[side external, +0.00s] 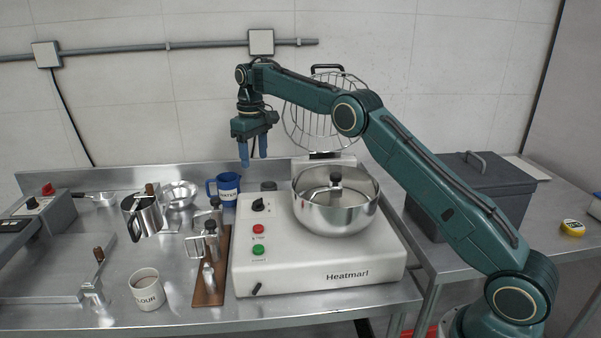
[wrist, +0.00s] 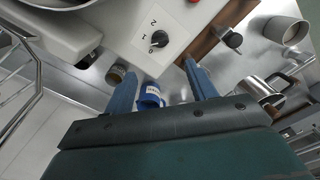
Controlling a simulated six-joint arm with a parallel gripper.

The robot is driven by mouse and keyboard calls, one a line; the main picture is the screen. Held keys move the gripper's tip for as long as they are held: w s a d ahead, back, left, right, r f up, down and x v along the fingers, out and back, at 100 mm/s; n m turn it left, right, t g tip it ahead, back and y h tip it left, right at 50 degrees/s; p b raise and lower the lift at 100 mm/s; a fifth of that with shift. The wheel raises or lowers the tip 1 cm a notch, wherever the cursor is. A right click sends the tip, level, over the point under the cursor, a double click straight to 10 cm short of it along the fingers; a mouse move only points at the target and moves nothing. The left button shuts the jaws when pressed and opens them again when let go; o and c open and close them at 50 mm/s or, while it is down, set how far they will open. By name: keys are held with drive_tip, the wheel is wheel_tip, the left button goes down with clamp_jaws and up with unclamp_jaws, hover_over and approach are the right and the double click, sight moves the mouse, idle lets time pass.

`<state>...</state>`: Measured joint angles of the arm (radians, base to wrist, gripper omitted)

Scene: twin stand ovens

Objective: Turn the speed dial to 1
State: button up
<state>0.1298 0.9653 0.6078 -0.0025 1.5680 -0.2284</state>
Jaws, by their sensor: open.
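The speed dial (side external: 258,205) is a black knob on a pale plate, on the top left of the white Heatmarl machine (side external: 320,274). In the wrist view the dial (wrist: 159,39) has the marks 1 and 2 beside it. I cannot tell for sure which mark its pointer faces. My gripper (side external: 253,155) hangs pointing down, above and behind the dial, apart from it. Its two blue fingers are spread and empty. In the wrist view the dial lies just beyond the open fingertips (wrist: 160,68).
A steel bowl (side external: 335,213) sits on the machine, right of the dial. Red (side external: 258,229) and green (side external: 258,250) buttons lie below the dial. A blue mug (side external: 228,186) stands behind left. A wooden board (side external: 208,293) with metal tools lies left. A wire basket (side external: 305,125) rises behind the bowl.

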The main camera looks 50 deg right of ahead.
sight(257, 200)
wheel_tip(257, 200, down, 13)
drive_tip(key=shift+f, duration=0.1)
idle(0.7)
drive_tip(key=c, duration=1)
drive_tip(key=shift+m, duration=2.1)
drive_tip(key=o, duration=1)
